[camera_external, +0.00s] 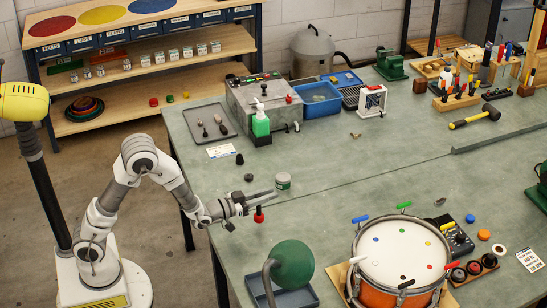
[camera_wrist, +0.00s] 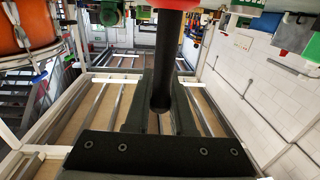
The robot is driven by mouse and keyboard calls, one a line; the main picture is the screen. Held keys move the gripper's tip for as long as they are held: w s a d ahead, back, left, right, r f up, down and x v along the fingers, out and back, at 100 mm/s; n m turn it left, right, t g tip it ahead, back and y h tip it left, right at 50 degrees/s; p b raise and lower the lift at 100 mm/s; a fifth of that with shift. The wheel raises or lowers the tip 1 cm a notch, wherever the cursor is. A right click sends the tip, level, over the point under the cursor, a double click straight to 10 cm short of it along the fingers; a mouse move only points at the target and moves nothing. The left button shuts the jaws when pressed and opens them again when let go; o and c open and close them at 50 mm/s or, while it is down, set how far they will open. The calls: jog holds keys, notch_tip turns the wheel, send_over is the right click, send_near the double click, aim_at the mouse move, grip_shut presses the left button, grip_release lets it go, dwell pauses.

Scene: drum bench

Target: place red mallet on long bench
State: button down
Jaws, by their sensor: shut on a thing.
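My gripper (camera_external: 264,196) is over the near left edge of the long green-topped bench (camera_external: 335,225). It is shut on the red mallet (camera_external: 258,215), whose red end shows just below the fingers in the external view. In the wrist view, the mallet's black handle (camera_wrist: 167,65) stands between the dark fingers of my gripper (camera_wrist: 160,115), with a bit of red at the top edge. Most of the mallet's red head is outside the wrist view. I cannot tell whether the mallet touches the bench top.
A white-and-green tin (camera_external: 283,181) stands close behind my gripper. A small dark puck (camera_external: 248,178) and a black cone (camera_external: 240,159) are nearby. A green round pad (camera_external: 293,262) and a drum (camera_external: 400,248) stand in front. The bench's middle has clear room.

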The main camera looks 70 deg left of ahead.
notch_tip(320, 180, up, 12)
jog(key=d+m+h+p, duration=0.1)
jog(key=d+h+p, duration=0.1)
jog(key=p, duration=1.1)
jog(key=s+r+p, duration=0.3)
jog(key=s+p, duration=0.4)
jog(key=p, duration=0.9)
jog(key=shift+d+r+p, duration=0.15)
jog(key=shift+r+p, duration=0.15)
jog(key=shift+p, duration=0.05)
jog(key=shift+f, duration=0.15)
jog(key=a+f+n+g+y+b, duration=0.2)
jog(key=a+y+b, duration=0.3)
jog(key=a+b, duration=0.3)
jog(key=a+f+n+g+y+b, duration=0.2)
jog(key=a+n+y+b, duration=0.3)
jog(key=a+b, duration=0.3)
jog(key=w+a+f+n+g+y+b, duration=0.1)
jog(key=a+f+n+g+y+b, duration=0.2)
jog(key=a+b, duration=0.5)
jog(key=n+y+b, duration=0.1)
jog(key=y+b, duration=0.1)
jog(key=b, duration=0.3)
jog(key=shift+a+g+b, duration=0.2)
jog(key=shift+g+b, duration=0.1)
jog(key=shift+b, duration=0.1)
